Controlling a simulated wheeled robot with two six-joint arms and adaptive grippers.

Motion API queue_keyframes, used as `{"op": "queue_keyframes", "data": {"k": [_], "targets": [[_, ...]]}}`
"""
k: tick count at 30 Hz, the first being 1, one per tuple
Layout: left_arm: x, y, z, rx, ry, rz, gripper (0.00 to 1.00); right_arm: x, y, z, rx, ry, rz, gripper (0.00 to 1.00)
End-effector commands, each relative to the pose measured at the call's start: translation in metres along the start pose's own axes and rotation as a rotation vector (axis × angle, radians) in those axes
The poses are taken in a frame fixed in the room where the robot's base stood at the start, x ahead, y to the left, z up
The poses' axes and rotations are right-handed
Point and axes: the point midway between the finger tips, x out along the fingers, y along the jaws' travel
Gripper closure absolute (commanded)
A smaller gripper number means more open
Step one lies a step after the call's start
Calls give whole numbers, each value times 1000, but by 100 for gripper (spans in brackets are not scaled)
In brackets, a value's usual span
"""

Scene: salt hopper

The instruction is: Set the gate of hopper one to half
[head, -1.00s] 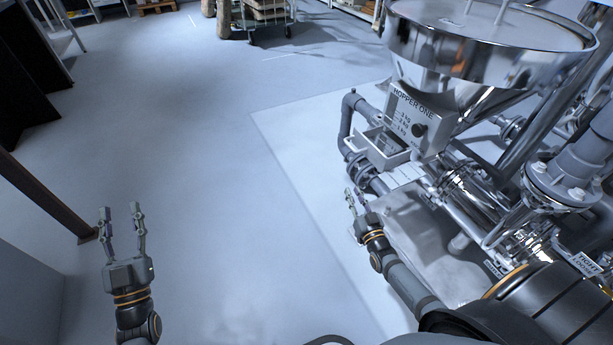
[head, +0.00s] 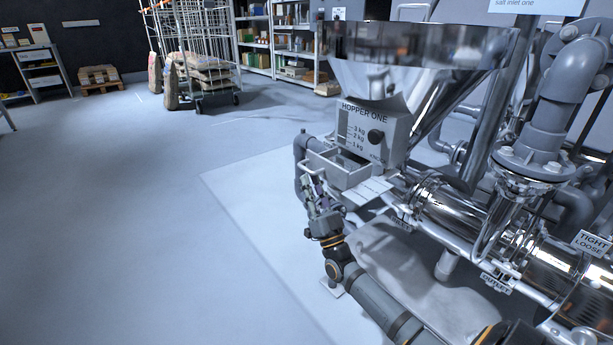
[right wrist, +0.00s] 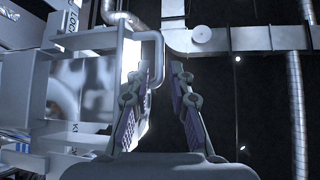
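Hopper one (head: 420,48) is a shiny steel bowl at the right of the head view. Its grey box (head: 365,125) below reads "HOPPER ONE" with marks for 1, 2 and 3 kg. A grey open tray (head: 342,176) with a handle (head: 314,168) juts out beneath. My right gripper (head: 314,184) is by the handle, below the knob. In the right wrist view its fingers (right wrist: 161,72) are apart, with the handle bar (right wrist: 158,45) near their tips; contact is unclear. My left gripper is out of view.
Steel pipes (head: 450,212) and flanges fill the right side. A "TIGHT/LOOSE" sign (head: 594,243) hangs at the far right. A wire trolley with sacks (head: 205,70) and shelves stand at the back. The floor on the left is clear.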

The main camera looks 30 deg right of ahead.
Motion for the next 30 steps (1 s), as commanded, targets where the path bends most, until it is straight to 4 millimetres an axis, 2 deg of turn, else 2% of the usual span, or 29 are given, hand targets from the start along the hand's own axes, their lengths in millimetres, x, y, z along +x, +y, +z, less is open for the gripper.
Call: {"op": "queue_keyframes", "data": {"k": [1,4,9,17,22,30], "targets": [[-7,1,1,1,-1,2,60,8,0,2,-1,4,-1,79],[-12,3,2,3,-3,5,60,25,0,2,0,2,0,79],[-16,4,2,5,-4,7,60,40,0,1,0,0,1,79],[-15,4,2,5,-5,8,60,42,0,0,-1,-2,1,79],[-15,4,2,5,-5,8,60,42,0,1,-1,-2,1,100],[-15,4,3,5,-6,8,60,42,0,1,-1,-2,1,100]]}}
